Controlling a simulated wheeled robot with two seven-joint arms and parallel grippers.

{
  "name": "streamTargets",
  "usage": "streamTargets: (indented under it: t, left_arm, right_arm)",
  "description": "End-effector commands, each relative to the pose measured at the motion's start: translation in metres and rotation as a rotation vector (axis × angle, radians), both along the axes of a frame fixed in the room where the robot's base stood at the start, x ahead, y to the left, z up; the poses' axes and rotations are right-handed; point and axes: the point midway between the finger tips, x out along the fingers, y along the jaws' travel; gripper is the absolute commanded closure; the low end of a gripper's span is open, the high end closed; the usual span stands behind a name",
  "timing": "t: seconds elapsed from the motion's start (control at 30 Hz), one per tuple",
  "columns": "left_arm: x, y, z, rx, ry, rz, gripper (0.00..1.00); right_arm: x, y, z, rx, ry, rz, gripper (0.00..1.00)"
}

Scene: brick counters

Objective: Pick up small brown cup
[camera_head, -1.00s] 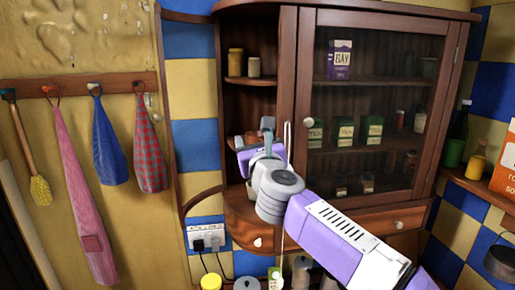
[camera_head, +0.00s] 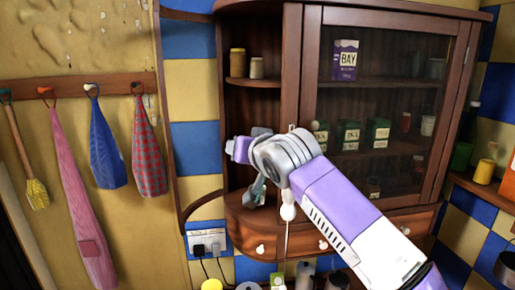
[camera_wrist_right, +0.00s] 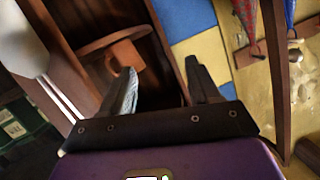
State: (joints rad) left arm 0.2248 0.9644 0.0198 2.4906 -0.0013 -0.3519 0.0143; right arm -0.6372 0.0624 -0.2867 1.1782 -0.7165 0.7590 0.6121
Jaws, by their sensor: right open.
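The small brown cup (camera_wrist_right: 124,56) shows in the right wrist view, on a rounded brown shelf (camera_wrist_right: 98,44) inside the wooden cabinet. In the head view my right gripper and wrist hide it. My right gripper (camera_wrist_right: 162,82) is open and empty; the cup lies beyond its fingertips, left of the gap between them, apart from both. In the head view the right gripper (camera_head: 258,190) is in front of the cabinet's open left corner shelves, pointing down. My left gripper is in neither view.
The glass-doored cabinet (camera_head: 292,75) has a left corner with open shelves. Two small jars (camera_head: 237,63) stand on its upper shelf. Cloths (camera_head: 148,155) hang on the left wall. A white pull (camera_head: 288,211) hangs by my wrist. Several lids and bottles stand below.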

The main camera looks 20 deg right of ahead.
Motion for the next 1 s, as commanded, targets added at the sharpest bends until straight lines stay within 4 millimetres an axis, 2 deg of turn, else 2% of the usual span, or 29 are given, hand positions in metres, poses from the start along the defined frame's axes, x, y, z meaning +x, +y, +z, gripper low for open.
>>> streamTargets:
  t: [0.1, 0.23, 0.57, 0.8, 1.0]
  left_arm:
    - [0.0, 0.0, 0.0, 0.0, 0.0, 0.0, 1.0]
    - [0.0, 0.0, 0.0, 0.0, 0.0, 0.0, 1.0]
    - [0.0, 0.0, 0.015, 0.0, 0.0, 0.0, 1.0]
    - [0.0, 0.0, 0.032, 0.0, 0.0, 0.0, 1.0]
    - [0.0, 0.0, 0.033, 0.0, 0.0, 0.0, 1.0]
  right_arm:
    - [-0.006, -0.024, 0.002, -0.155, 0.033, -0.079, 0.39]
    - [-0.01, -0.039, 0.003, -0.234, 0.054, -0.127, 0.39]
    - [0.02, -0.051, -0.006, -0.248, 0.06, -0.137, 0.39]
    - [0.051, -0.06, -0.019, -0.247, 0.06, -0.135, 0.39]
    - [0.058, -0.061, -0.023, -0.244, 0.056, -0.133, 0.39]
